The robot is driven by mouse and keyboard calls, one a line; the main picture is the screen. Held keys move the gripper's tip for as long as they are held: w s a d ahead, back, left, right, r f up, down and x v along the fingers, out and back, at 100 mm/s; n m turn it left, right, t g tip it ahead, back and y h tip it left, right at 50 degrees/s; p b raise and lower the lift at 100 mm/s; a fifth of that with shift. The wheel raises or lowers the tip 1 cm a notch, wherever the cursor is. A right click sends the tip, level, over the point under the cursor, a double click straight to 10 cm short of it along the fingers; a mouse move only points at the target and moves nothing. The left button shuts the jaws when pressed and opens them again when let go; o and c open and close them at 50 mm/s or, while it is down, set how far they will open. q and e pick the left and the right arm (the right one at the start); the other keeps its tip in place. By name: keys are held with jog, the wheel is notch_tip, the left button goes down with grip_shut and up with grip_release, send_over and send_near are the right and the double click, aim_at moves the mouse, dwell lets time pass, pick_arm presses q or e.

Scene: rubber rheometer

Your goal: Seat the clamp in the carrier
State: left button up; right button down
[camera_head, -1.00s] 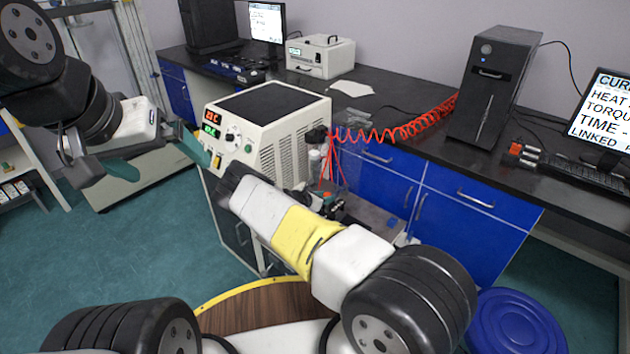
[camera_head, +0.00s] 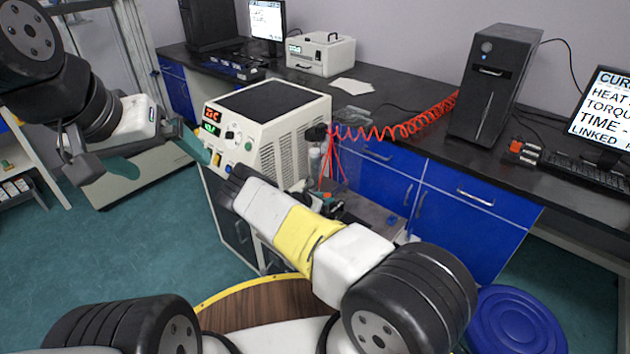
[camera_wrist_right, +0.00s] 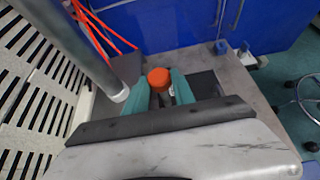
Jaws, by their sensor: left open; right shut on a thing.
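My right gripper (camera_wrist_right: 158,93) is shut on an orange round-topped part, likely the clamp (camera_wrist_right: 158,79), with one teal finger on each side. The lower part of the clamp is hidden by the fingers and the gripper body. It sits over or on a grey metal surface (camera_wrist_right: 240,95) with a dark area beside it; I cannot tell the carrier apart there, or whether the clamp touches it. In the head view the orange top (camera_head: 327,196) shows just beyond my right forearm. My left gripper (camera_head: 168,165) is open and empty, left of the cream machine.
The cream machine (camera_head: 275,135) with red and green readouts stands close by my right arm. A grey vertical rod (camera_wrist_right: 75,45) rises beside the right gripper. Red tubes (camera_head: 335,160) hang behind it. Blue cabinets (camera_head: 460,205) stand to the right.

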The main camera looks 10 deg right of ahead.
jog(key=shift+f, duration=0.3)
jog(key=c, duration=1)
grip_release()
jog(key=shift+f, duration=0.1)
jog(key=shift+o, duration=0.2)
jog(key=v, duration=0.8)
